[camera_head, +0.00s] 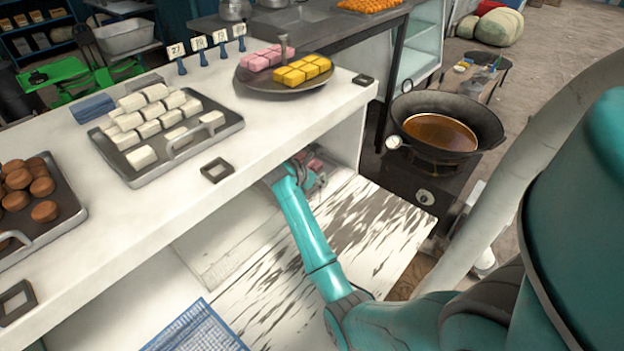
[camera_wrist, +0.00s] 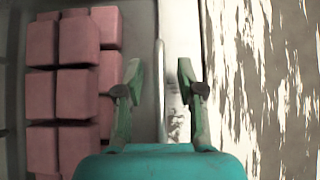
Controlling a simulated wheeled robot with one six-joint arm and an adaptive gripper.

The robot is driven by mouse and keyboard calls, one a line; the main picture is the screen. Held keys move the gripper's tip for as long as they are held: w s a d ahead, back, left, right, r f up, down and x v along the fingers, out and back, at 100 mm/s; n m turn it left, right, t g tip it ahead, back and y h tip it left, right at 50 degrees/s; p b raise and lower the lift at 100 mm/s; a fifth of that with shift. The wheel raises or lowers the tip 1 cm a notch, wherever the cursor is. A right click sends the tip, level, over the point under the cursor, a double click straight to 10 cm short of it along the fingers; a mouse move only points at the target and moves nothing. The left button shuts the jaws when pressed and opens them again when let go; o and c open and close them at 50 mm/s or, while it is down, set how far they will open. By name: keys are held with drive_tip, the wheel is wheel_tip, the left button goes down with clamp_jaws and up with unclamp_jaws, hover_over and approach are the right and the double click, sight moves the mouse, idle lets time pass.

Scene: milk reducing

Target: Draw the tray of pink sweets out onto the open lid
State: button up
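Pink sweets (camera_head: 314,166) sit in the case under the white counter, partly hidden by my gripper (camera_head: 300,168). The wrist view shows these pink blocks (camera_wrist: 75,80) in rows at the left on a dark grey tray (camera_wrist: 143,22). A thin upright bar (camera_wrist: 160,75), its handle or rim, runs along the tray's right side. My gripper (camera_wrist: 159,78) is open, with one green finger on each side of this bar; I cannot tell whether either touches it. The open lid (camera_head: 365,235), white with worn dark patches, lies in front of the case; it also shows at right in the wrist view (camera_wrist: 250,70).
The counter (camera_head: 250,125) above bears a tray of white sweets (camera_head: 190,150), a tray of brown sweets (camera_head: 70,215) and a round plate (camera_head: 285,90) of pink and yellow sweets. A wok (camera_head: 445,125) of brown liquid stands right of the lid. The lid's visible top is bare.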

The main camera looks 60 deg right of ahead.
drive_tip(key=shift+s+d+f, duration=0.15)
drive_tip(key=shift+d+f, duration=0.25)
clamp_jaws()
